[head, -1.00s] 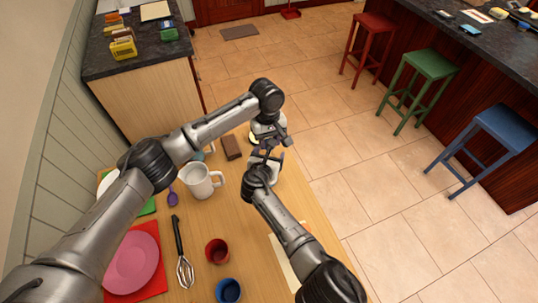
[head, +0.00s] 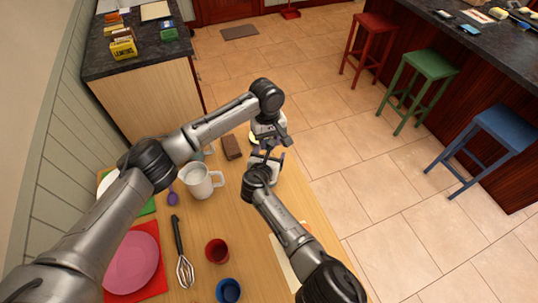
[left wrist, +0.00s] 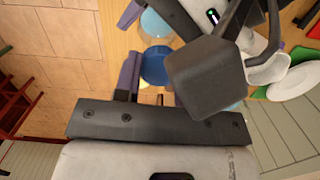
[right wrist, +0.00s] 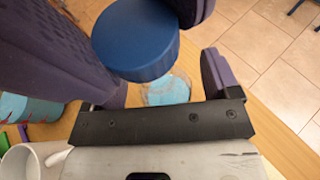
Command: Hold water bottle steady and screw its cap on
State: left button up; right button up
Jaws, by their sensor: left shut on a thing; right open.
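The blue cap (right wrist: 135,45) is held by my left gripper (head: 268,144), whose purple fingers lie on either side of it. The cap also shows in the left wrist view (left wrist: 153,66). The pale blue water bottle (right wrist: 167,89) shows partly beneath the cap in the right wrist view; it is also partly visible in the left wrist view (left wrist: 157,24). My right gripper (right wrist: 165,82) is open, its fingers apart on either side of the bottle. Whether the cap touches the bottle's mouth is hidden. In the head view the grippers cover the bottle.
A white mug (head: 203,182) and a brown block (head: 231,147) stand left of the grippers on the wooden table. A whisk (head: 182,262), a red cup (head: 216,250), a blue cup (head: 228,290) and a pink plate (head: 131,263) lie nearer. The table's right edge is close.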

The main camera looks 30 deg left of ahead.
jog(key=v, duration=1.2)
dwell(0.5)
pick_arm(q)
jog(key=shift+r, duration=0.1)
